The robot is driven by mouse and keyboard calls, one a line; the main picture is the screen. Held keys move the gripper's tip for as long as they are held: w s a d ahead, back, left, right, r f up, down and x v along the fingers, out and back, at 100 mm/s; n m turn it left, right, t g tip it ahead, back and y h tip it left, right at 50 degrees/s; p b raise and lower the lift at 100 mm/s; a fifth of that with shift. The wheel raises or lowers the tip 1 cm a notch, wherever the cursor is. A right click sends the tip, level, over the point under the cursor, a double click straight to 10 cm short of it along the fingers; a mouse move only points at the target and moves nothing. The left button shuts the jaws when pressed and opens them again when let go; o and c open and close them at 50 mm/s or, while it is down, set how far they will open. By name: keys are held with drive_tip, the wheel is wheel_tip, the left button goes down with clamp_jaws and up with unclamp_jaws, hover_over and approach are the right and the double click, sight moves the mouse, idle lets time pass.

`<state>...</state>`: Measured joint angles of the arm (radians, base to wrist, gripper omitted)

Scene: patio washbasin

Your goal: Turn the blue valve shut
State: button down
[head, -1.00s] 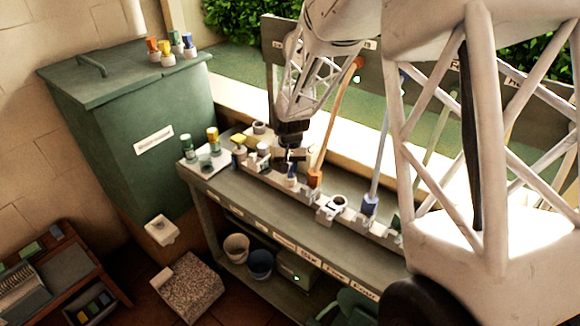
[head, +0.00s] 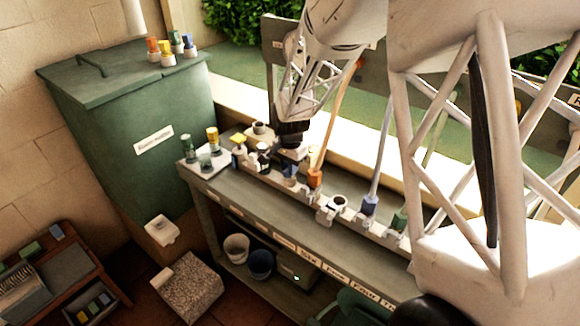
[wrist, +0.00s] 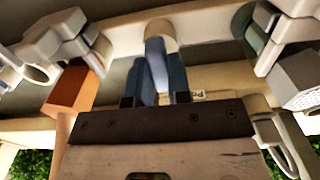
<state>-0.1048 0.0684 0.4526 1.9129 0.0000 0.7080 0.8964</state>
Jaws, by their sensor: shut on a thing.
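My gripper (head: 292,156) points down at the rail on the bench, left of the orange block. It is shut on the blue valve (head: 290,171), whose lower part shows beneath it in the head view. In the wrist view the blue valve (wrist: 175,80) stands between my gripper's dark finger parts (wrist: 156,99), beside a pale rounded piece on the rail. The fingers hide part of the valve, and I cannot tell its exact angle.
An orange block (head: 314,178) with a rod stands close right of my gripper. A second blue block (head: 370,205) with a pale rod is further right. A yellow-topped piece (head: 238,138) stands to the left. A green bin (head: 170,150) is at the left.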

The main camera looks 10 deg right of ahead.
idle(0.4)
drive_tip(key=c, duration=1.1)
unclamp_jaws()
drive_tip(key=shift+o, duration=0.2)
drive_tip(key=shift+r, duration=0.1)
drive_tip(key=shift+r, duration=3.85)
